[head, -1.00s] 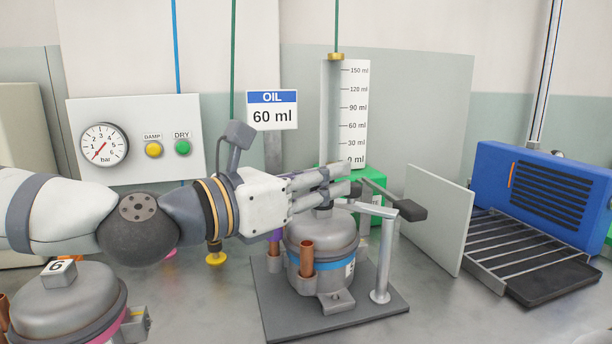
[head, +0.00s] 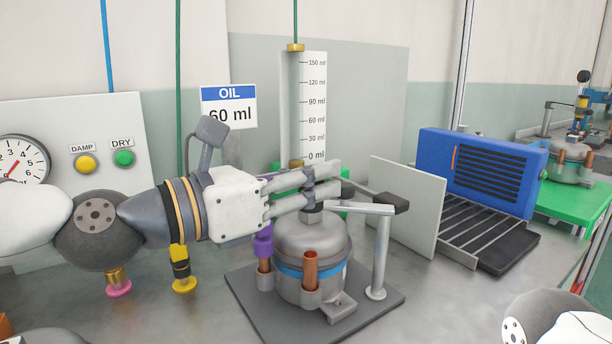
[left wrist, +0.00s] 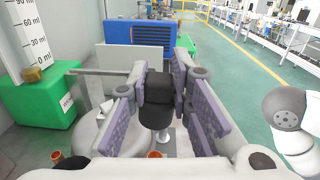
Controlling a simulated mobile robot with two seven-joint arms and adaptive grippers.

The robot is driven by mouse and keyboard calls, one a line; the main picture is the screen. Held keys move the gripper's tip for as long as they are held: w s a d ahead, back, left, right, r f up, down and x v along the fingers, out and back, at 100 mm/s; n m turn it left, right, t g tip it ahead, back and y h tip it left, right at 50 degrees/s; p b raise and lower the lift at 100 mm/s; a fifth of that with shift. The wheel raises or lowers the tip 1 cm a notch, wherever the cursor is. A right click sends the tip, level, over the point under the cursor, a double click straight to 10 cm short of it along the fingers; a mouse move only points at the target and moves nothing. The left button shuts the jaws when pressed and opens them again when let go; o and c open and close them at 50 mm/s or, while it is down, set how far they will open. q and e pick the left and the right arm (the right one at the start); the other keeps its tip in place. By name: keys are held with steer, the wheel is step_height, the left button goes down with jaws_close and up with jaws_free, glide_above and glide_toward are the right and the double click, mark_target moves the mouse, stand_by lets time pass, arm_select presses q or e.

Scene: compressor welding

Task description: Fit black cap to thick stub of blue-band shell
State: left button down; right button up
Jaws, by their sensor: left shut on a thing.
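The blue-band shell (head: 312,250) stands upright on a dark base plate (head: 255,305). A bare copper stub (head: 310,268) rises at its front, and a purple cap (head: 263,241) sits over another stub at its left. My left gripper (head: 338,182) reaches over the shell's top from the left. It is shut on a small dark piece, seemingly the black cap (left wrist: 159,88), between its fingertips in the left wrist view; the fingers partly hide it. Copper stub ends (left wrist: 155,154) show low in that view. My right gripper is out of view.
Behind are the oil gauge (head: 314,110) and a pale upright panel (head: 405,205). A blue machine (head: 485,170) stands right. Yellow (head: 183,284) and pink (head: 118,288) fittings are left.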

arm_select(q)
steer(key=shift+n, duration=0.4)
step_height(320, 180, down, 5)
steer(key=shift+w+b, duration=0.15)
steer(key=shift+b, duration=0.85)
steer(key=shift+f+b, duration=0.3)
steer(key=shift+f, duration=0.25)
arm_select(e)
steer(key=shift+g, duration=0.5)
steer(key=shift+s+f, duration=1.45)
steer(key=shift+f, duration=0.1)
